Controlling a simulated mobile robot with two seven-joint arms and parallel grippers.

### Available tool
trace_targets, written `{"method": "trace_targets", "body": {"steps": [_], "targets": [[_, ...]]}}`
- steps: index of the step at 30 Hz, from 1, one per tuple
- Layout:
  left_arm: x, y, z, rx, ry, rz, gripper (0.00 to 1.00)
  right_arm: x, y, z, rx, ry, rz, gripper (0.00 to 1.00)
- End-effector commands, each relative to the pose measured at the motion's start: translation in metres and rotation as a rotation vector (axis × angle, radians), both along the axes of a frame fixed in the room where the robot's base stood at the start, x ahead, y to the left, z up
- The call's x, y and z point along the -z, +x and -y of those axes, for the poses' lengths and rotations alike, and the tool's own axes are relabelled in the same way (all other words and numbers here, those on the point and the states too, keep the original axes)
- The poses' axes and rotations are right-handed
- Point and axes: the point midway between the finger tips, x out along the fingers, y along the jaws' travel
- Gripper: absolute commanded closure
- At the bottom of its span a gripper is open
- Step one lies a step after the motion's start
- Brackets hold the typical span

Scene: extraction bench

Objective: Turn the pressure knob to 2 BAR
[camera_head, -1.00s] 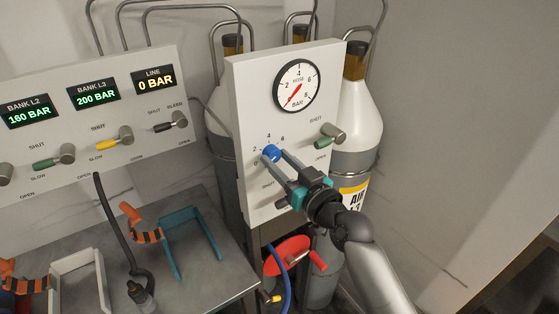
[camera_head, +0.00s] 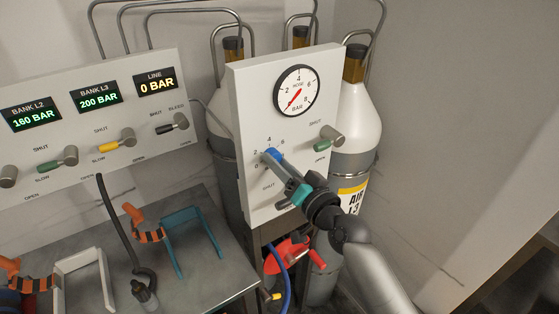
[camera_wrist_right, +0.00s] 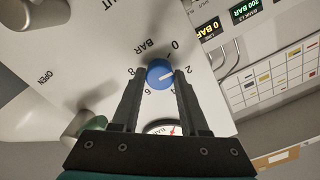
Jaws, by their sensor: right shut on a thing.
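The blue pressure knob (camera_head: 271,154) is on the white upright panel (camera_head: 243,95), below the round HOSE gauge (camera_head: 297,90). The gauge's red needle points down and left, at the low end. My right gripper (camera_head: 273,156) is shut on the knob, and its fingers partly hide it in the head view. In the right wrist view the knob (camera_wrist_right: 159,74) sits between the two fingers (camera_wrist_right: 160,82). Its white mark points roughly toward the 2 on the scale; the exact angle is hard to tell. My left gripper is not in view.
A green lever (camera_head: 330,137) is right of the knob. Gas cylinders (camera_head: 360,115) stand behind the panel. The left panel (camera_head: 75,150) has levers and displays; LINE reads 0 BAR. A blue hose (camera_head: 287,275) and a red part (camera_head: 290,250) are below.

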Motion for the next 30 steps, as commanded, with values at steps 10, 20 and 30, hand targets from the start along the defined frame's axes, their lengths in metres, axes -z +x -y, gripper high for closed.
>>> {"method": "trace_targets", "body": {"steps": [10, 20, 30], "targets": [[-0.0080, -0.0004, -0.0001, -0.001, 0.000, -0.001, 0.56, -0.0005, -0.0001, -0.0002, 0.001, 0.245, -0.142, 1.00], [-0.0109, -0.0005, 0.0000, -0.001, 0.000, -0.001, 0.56, -0.0004, -0.0002, -0.0004, 0.000, 0.373, -0.215, 1.00], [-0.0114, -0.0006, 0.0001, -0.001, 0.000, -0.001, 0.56, -0.0002, -0.0002, -0.0003, 0.000, 0.403, -0.232, 1.00]]}}
